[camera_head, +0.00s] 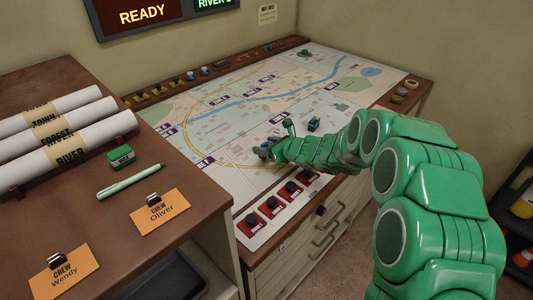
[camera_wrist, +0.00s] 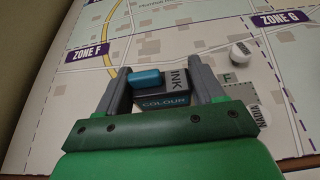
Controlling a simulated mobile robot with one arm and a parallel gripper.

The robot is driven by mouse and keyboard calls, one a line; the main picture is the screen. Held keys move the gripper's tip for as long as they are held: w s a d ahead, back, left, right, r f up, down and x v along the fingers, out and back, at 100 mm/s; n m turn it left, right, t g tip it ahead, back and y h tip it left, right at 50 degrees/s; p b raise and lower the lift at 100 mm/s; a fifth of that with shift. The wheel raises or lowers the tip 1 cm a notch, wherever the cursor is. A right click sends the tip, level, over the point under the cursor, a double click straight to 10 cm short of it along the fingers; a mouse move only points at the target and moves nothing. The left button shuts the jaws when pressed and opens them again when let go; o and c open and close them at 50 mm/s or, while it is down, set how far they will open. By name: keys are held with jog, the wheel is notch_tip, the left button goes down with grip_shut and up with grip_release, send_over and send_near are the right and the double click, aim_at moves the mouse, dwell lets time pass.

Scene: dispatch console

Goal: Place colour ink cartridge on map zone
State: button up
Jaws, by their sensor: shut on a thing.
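The colour ink cartridge (camera_wrist: 160,97) is a dark block with a blue top piece and the words INK and COLOUR. In the wrist view it sits between the grey fingers of my gripper (camera_wrist: 161,75), which is shut on it. In the head view my gripper (camera_head: 264,152) is low over the near-left part of the map (camera_head: 230,135), and the cartridge is too small to make out there. The ZONE F label (camera_wrist: 88,52) is left of the fingers and the ZONE G label (camera_wrist: 281,19) is at the upper right. I cannot tell whether the cartridge touches the map.
A small blue item (camera_head: 314,124) lies on the map right of my gripper. A white round piece (camera_wrist: 242,53) lies beyond the right finger. Red switches (camera_head: 270,207) line the front edge. Rolled maps (camera_head: 60,140) and a pen (camera_head: 131,182) lie on the left desk.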

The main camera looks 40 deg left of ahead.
jog(key=shift+w+a+f, duration=0.15)
jog(key=shift+a+f, duration=0.1)
jog(key=shift+f, duration=1.6)
jog(key=o, duration=1)
jog(key=shift+f, duration=0.1)
jog(key=shift+o, duration=0.2)
jog(key=shift+d+r, duration=0.25)
jog(key=v, duration=1.1)
jog(key=shift+d, duration=0.3)
